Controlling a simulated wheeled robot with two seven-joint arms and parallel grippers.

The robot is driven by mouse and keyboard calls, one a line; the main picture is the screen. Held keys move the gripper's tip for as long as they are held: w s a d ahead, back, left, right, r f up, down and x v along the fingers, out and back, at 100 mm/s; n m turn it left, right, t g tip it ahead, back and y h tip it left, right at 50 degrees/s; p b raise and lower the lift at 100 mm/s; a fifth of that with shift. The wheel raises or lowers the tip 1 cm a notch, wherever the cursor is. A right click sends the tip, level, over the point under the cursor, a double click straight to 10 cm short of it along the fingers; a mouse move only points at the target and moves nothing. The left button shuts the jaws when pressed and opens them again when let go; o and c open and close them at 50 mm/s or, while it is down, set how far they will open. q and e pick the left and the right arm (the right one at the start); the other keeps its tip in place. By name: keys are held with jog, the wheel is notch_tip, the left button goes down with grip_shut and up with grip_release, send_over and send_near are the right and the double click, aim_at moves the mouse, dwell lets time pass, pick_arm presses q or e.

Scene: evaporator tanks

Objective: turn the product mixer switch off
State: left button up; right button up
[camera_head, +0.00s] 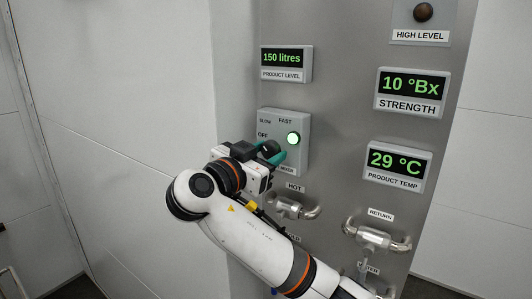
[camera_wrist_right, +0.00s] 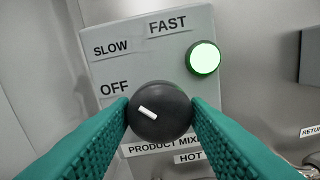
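The product mixer switch is a round black knob (camera_wrist_right: 160,111) with a short white pointer mark. It sits on a grey mixer panel (camera_wrist_right: 145,58) with SLOW, FAST and OFF labels. The white mark lies on the knob's left side and points up-left, roughly toward OFF. A round lamp (camera_wrist_right: 203,58) on the panel glows green; it also shows in the head view (camera_head: 293,138). My right gripper (camera_head: 269,153) is at the panel, its teal fingers on both sides of the knob and seemingly touching it. The fingers partly cover the lower panel. My left gripper is not in view.
Above is a product level display (camera_head: 285,60) reading 150 litres. To the right are a strength display (camera_head: 411,85) at 10 °Bx and a temperature display (camera_head: 397,161) at 29 °C. Pipe fittings, a HOT one (camera_head: 290,207) and a RETURN one (camera_head: 375,239), stick out below.

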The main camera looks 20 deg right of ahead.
jog(key=c, duration=0.5)
jog(key=n+b, duration=0.2)
jog(key=shift+f+n, duration=0.15)
jog(key=shift+n, duration=0.15)
jog(key=n+b, duration=0.1)
jog(key=n, duration=0.2)
jog(key=shift+b, duration=0.35)
jog(key=shift+r+n+b, duration=0.2)
jog(key=shift+n+b, duration=0.1)
jog(key=shift+n, duration=1.3)
